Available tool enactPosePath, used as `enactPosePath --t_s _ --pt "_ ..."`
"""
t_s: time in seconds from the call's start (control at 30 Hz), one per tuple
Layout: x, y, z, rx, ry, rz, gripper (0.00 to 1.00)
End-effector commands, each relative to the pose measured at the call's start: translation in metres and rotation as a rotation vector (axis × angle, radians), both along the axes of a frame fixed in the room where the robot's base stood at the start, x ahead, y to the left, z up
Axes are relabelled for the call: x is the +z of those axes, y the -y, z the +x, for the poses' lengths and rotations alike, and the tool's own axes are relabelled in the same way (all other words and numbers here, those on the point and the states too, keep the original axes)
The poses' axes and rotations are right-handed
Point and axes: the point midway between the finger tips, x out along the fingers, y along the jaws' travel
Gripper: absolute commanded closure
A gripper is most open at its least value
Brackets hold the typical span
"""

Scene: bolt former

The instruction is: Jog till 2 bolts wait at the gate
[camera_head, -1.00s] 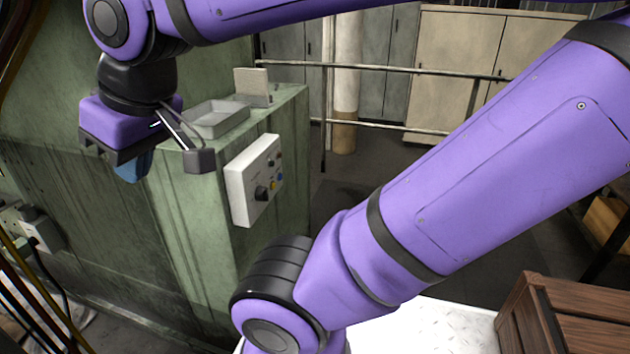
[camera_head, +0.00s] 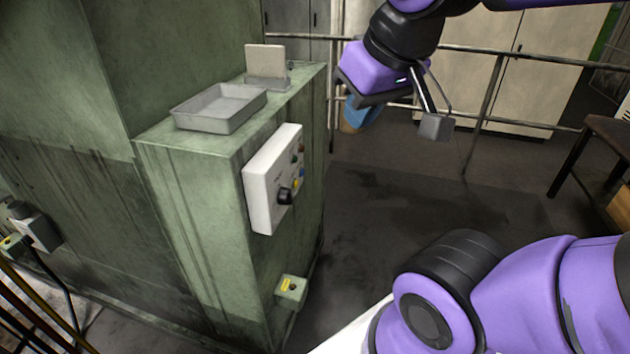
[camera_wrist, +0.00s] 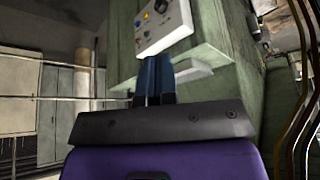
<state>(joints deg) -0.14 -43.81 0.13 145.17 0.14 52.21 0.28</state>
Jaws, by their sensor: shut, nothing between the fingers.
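My gripper (camera_head: 357,116) is in the head view at the upper middle, right of the green machine (camera_head: 185,175), apart from it and touching nothing. Its blue fingers are shut and empty; they also show in the wrist view (camera_wrist: 153,80). The white control panel (camera_head: 272,180) sits on the machine's side, with a black knob (camera_head: 285,196) and small coloured buttons. The panel is also in the wrist view (camera_wrist: 165,25), beyond the fingertips. I see no bolts and no gate in either view.
A grey tray (camera_head: 220,108) and an upright plate (camera_head: 265,62) stand on the machine's ledge. A small yellow-topped box (camera_head: 290,290) is low on its side. Railings (camera_head: 485,100) and cabinets stand behind. The dark floor right of the machine is clear.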

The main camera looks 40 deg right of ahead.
Motion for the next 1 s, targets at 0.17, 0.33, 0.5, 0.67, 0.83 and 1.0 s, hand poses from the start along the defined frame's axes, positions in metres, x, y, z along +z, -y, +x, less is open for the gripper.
enactPosePath --t_s 0.17,0.33,0.5,0.67,0.83,1.0 --pt "0.000 0.000 0.000 0.000 0.000 0.000 1.00" --pt "-0.003 0.000 0.005 -0.013 -0.019 0.020 1.00" --pt "-0.016 -0.002 0.027 -0.076 -0.105 0.114 1.00" --pt "-0.037 0.000 0.059 -0.184 -0.217 0.260 1.00" --pt "-0.063 0.006 0.094 -0.315 -0.323 0.418 1.00" --pt "-0.094 0.020 0.129 -0.465 -0.411 0.575 1.00"
